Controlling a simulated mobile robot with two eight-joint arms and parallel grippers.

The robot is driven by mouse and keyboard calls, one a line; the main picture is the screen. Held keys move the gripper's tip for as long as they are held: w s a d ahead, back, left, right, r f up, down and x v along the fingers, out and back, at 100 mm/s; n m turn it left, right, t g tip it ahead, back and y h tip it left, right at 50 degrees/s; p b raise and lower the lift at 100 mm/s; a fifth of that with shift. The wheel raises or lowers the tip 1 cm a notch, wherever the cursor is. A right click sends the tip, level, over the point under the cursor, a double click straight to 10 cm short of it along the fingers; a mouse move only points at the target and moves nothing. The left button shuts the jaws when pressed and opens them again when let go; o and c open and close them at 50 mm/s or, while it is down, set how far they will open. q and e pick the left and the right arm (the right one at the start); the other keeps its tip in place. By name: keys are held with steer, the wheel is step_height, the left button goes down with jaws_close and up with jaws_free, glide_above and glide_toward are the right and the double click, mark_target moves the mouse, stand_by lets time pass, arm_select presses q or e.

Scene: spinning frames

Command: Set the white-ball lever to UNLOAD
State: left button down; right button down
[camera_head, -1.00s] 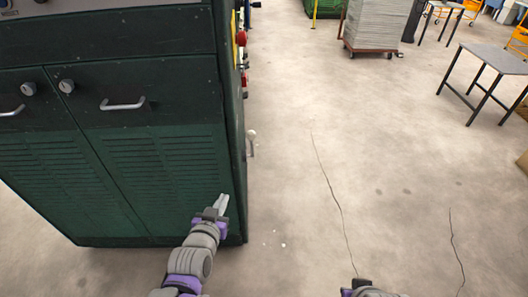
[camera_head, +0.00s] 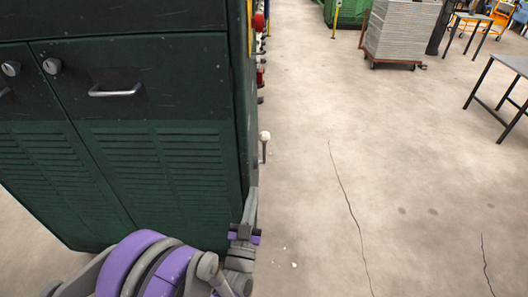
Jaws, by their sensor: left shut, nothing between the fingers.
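The white-ball lever (camera_head: 265,137) sticks out from the right side of the dark green machine cabinet (camera_head: 172,165), with its white ball at the top of a short upright-looking stem. Its base and any UNLOAD marking are hidden from this angle. My left gripper (camera_head: 251,200) is shut and empty at the cabinet's front right edge, below and a little left of the lever. It is apart from the lever. My right gripper is not in view.
Red knobs (camera_head: 259,21) and other controls line the same cabinet side above the lever. The floor right of the cabinet is clear. A loaded cart (camera_head: 398,30) and a table (camera_head: 510,85) stand farther off.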

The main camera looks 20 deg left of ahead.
arm_select(q)
glide_toward(261, 134)
steer(key=w, duration=0.5)
steer(key=shift+w+d+r+p, duration=0.2)
steer(key=shift+w+p, duration=0.05)
steer(key=shift+p, duration=0.1)
steer(key=w+r+g+p, duration=0.1)
steer(key=w+p, duration=0.1)
steer(key=w+a+r+g+p, duration=0.1)
steer(key=w+r+p, duration=0.1)
steer(key=shift+w+a+r+n+g, duration=0.2)
steer(key=shift+w+n+g, duration=0.1)
steer(key=shift+g, duration=0.1)
steer(key=shift+w+f+p, duration=0.2)
steer(key=shift+w+p, duration=0.05)
steer(key=shift+p, duration=0.05)
